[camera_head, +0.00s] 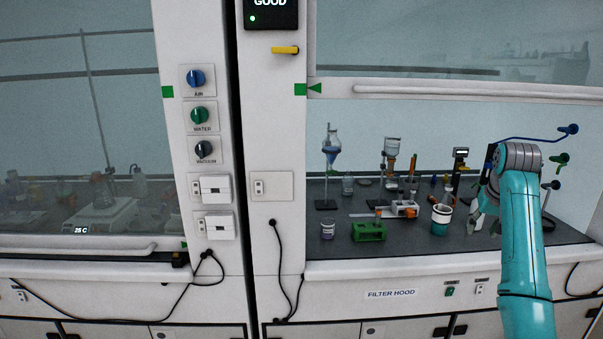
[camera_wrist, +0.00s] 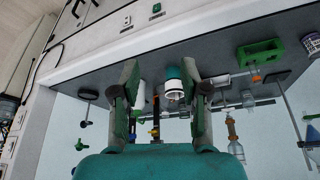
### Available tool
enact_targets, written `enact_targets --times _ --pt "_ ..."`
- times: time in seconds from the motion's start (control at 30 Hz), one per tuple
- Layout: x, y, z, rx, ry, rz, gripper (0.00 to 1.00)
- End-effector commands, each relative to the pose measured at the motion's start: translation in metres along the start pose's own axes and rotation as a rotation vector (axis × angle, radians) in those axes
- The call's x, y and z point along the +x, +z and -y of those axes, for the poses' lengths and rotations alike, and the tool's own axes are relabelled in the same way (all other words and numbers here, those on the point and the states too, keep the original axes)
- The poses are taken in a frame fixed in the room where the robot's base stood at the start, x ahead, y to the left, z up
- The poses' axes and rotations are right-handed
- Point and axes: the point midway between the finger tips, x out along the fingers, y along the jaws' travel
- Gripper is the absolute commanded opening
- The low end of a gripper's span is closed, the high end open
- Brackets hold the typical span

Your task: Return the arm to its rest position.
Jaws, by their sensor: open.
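My teal arm (camera_head: 524,240) reaches into the right fumehood from the lower right. My gripper (camera_head: 483,225) hangs over the worktop, to the right of a teal and white cup (camera_head: 441,219), partly hidden by the wrist. In the wrist view, where the scene appears upside down, my gripper's (camera_wrist: 160,78) two dark fingers are spread with nothing held. The teal and white cup (camera_wrist: 175,88) shows beyond them, between the fingers in the picture. A white object (camera_wrist: 149,96) is beside it, partly behind the left finger.
A green rack (camera_head: 369,231), a small jar (camera_head: 327,229) and a white rack (camera_head: 404,208) stand left of the cup. Stands with glassware (camera_head: 331,160) are behind. The raised sash (camera_head: 450,92) crosses above; coloured taps (camera_head: 560,158) project at right. The left hood's sash (camera_head: 80,243) is down.

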Motion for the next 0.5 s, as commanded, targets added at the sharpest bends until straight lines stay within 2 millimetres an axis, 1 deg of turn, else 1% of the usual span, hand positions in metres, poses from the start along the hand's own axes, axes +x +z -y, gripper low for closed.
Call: enact_targets --times 0.07,0.27,0.5 --pt "0.003 0.001 0.001 -0.001 0.000 0.000 0.45" --pt "0.023 0.009 0.005 -0.006 -0.003 -0.015 0.45" --pt "0.057 0.025 0.014 -0.015 -0.007 -0.039 0.45"
